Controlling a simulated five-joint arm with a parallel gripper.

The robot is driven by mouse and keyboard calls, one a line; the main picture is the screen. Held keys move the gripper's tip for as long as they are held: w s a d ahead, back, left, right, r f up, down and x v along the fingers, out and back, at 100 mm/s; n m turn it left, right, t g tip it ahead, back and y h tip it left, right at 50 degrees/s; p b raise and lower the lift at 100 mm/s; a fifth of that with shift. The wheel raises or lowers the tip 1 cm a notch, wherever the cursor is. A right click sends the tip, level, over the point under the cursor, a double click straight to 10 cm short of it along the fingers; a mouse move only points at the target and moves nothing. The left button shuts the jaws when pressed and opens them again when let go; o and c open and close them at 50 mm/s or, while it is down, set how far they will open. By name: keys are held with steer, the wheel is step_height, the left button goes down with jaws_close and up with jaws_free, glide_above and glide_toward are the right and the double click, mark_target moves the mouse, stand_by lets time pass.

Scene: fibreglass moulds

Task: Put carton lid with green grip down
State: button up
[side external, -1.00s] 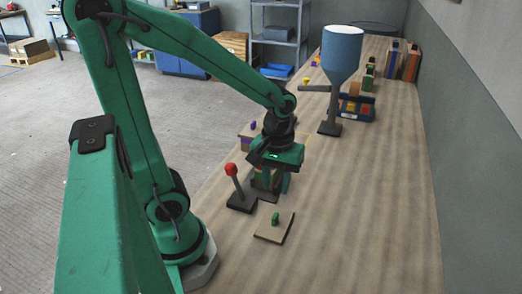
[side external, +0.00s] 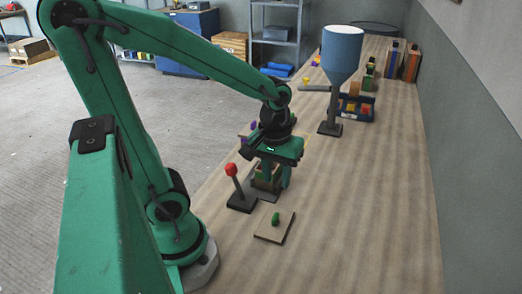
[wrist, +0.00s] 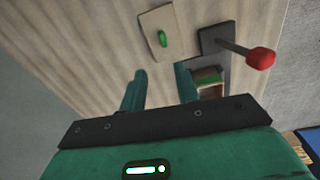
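The carton lid (side external: 268,234) is a flat tan square with an upright green grip (side external: 276,218). It lies flat on the wooden table in front of my gripper (side external: 271,181) in the side view, apart from it. In the wrist view, the lid (wrist: 150,22) and its green grip (wrist: 163,39) lie beyond the fingertips. My gripper (wrist: 160,70) is open, its two fingers apart with only bare table visible between them. A small open wooden box with a green edge (wrist: 208,81) is beside the right finger in the wrist view, partly hidden by it.
A red-knobbed lever on a dark base (side external: 241,205) stands close to the gripper and lid. A blue hopper on a stand (side external: 342,50) and a blue bin of coloured blocks (side external: 356,113) stand farther back. The table right of the lid is clear.

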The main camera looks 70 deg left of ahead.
step_height(320, 180, up, 10)
steer(key=s+d+m+t, duration=0.1)
steer(key=s+m+t, duration=0.1)
steer(key=m+t, duration=0.2)
steer(key=shift+s+d+f+m+t, duration=0.2)
steer(key=shift+m+t, duration=0.2)
steer(key=shift+m, duration=1.5)
